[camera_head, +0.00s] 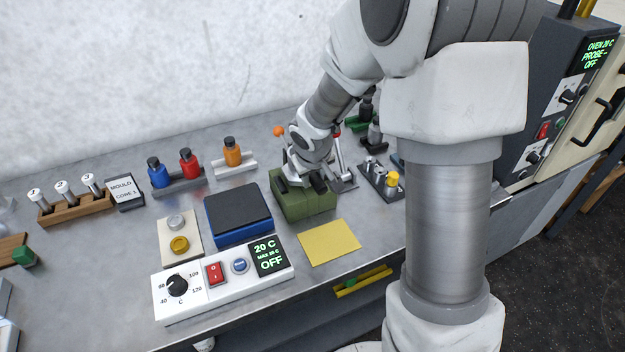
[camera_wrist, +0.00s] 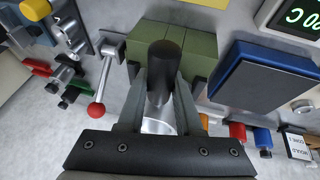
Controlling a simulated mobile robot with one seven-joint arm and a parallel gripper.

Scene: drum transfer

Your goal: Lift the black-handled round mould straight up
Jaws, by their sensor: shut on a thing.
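The mould's upright black handle (camera_wrist: 164,68) is between the two grey fingers of my gripper (camera_wrist: 162,95) in the wrist view, and the gripper is shut on it. A round silvery part (camera_wrist: 158,126) shows below the handle between the fingers; most of it is hidden by the fingers and the palm. In the head view my gripper (camera_head: 308,172) is over the green block (camera_head: 292,205), and my arm hides much of the mould. Whether the mould touches what is under it I cannot tell.
A blue box with a dark top (camera_head: 238,212) stands close left of the green block. A red-knobbed lever (camera_wrist: 97,109) is close beside the fingers. A yellow sheet (camera_head: 329,242) lies in front. Coloured bottles (camera_head: 190,163) stand behind left; metal pegs (camera_head: 377,175) stand right.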

